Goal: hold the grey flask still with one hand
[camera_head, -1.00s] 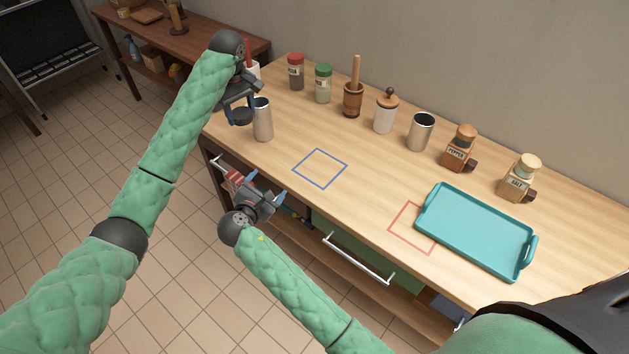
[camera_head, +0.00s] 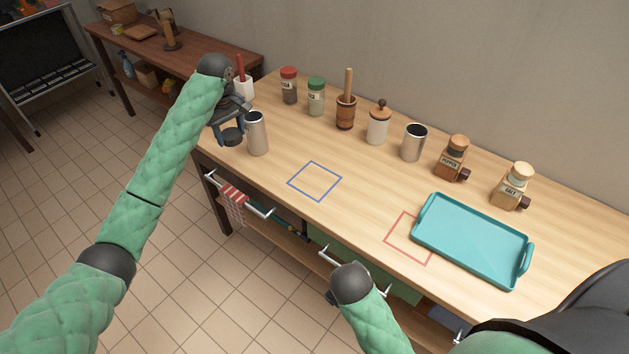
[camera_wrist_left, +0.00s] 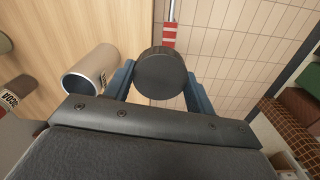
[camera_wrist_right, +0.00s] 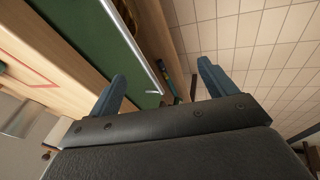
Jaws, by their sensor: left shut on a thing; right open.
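The grey flask (camera_head: 257,137) stands upright near the left end of the wooden counter. In the left wrist view the flask (camera_wrist_left: 92,70) is beside my left gripper, outside its fingers. My left gripper (camera_wrist_left: 160,82) is shut on a round black lid-like piece (camera_wrist_left: 160,72). In the head view the black piece (camera_head: 232,138) is just left of the flask, by the counter's edge. In the right wrist view my right gripper (camera_wrist_right: 162,85) is open and empty in front of the counter. Its fingers are hidden in the head view.
A teal tray (camera_head: 430,203) lies on the right; blue (camera_head: 315,181) and red outlines mark the counter. Spice jars, a mortar, a lidded pot, a grey cup (camera_head: 413,143) and pepper and salt mills line the back.

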